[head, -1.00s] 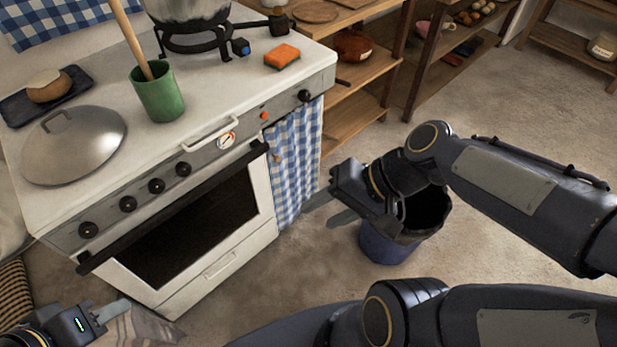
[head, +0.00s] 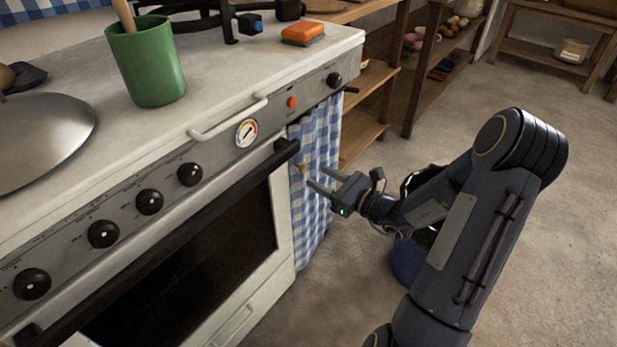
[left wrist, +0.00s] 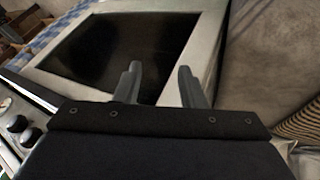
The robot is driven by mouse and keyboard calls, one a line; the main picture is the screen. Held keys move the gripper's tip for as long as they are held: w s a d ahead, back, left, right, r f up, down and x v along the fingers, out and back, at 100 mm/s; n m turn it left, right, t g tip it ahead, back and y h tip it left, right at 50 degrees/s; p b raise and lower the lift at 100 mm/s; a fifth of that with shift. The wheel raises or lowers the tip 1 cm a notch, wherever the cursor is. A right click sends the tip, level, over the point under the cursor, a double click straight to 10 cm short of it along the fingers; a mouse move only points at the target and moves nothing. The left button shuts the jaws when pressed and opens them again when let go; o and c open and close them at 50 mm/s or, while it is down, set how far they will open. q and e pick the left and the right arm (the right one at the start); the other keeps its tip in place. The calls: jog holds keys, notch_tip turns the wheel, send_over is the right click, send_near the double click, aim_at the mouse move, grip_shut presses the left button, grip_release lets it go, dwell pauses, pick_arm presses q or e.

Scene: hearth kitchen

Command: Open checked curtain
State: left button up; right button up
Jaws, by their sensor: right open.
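The blue and white checked curtain (head: 318,165) hangs at the right end of the stove, beside the oven door, and looks closed. A small tan knob or tab (head: 302,168) shows near its left edge. My right gripper (head: 318,180) is open in front of the curtain, with its two fingers pointing left toward the cloth. Whether the fingertips touch the cloth I cannot tell. In the left wrist view, my left gripper (left wrist: 160,85) is open and empty, with the oven door beyond it. A strip of checked cloth (left wrist: 62,25) shows at that view's upper left.
The stove (head: 225,130) has an oven handle bar (head: 190,225) and a white rail (head: 228,118) sticking out left of the curtain. A blue bin (head: 405,262) stands behind my right arm. Wooden shelves (head: 370,100) stand behind. The floor at right is clear.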

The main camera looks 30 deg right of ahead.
aim_at(306, 170)
jog(key=b+x, duration=0.1)
jog(key=x, duration=0.4)
jog(key=shift+s, duration=0.1)
jog(key=shift+c, duration=0.3)
grip_shut()
